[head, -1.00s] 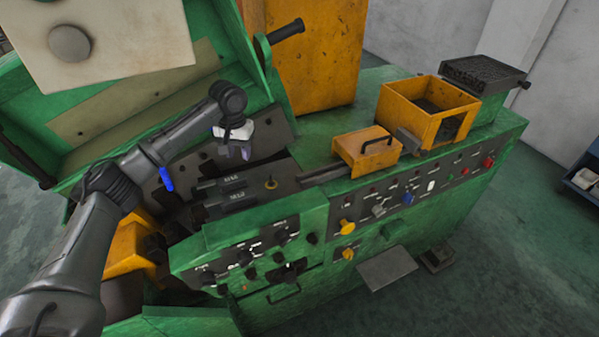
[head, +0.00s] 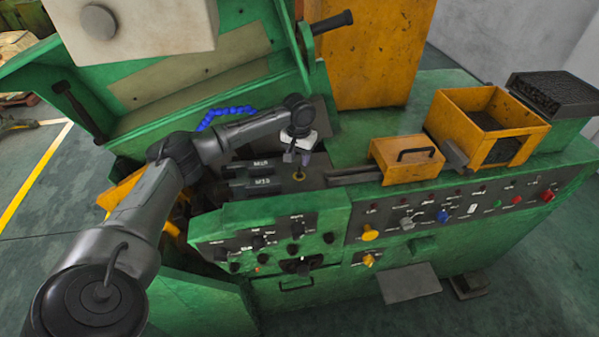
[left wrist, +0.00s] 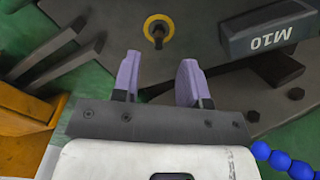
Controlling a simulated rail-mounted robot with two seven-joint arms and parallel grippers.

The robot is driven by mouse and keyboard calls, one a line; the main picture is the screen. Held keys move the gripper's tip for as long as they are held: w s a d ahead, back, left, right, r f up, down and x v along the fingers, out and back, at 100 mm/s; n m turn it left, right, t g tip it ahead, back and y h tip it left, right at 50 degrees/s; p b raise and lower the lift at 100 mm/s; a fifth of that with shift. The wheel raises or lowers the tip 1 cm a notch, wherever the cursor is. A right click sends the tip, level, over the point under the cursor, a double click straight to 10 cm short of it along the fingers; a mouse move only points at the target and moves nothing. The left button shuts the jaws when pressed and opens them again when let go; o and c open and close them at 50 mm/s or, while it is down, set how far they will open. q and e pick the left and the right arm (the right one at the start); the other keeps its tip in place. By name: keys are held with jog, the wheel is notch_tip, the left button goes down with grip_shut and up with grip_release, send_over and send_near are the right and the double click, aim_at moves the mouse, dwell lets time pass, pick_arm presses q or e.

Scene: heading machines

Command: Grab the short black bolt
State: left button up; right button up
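A small dark bolt-like piece (left wrist: 158,32) sits in a round brass-yellow ring on the dark machine plate in the left wrist view. The same yellow ring shows small in the head view (head: 299,176). My left gripper (left wrist: 158,78) has its two purple fingertips spread wide, with nothing between them. The ring lies beyond the fingertips, roughly centred on the gap. In the head view my left gripper (head: 303,155) hangs just above and behind the ring. The bolt's full length is hidden. My right gripper is not in view.
A dark block labelled M10 (left wrist: 268,30) lies right of the ring in the wrist view. A yellow handled box (head: 406,160) and an open yellow bin (head: 488,125) stand on the green machine's right. The raised green cover (head: 190,85) is behind my left arm.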

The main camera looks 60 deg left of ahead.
aim_at(299, 168)
pick_arm(q)
jog(key=shift+w+f+p, duration=0.1)
jog(key=shift+f+p, duration=0.5)
jog(key=shift+f, duration=2.25)
jog(key=shift+c, duration=0.2)
grip_shut()
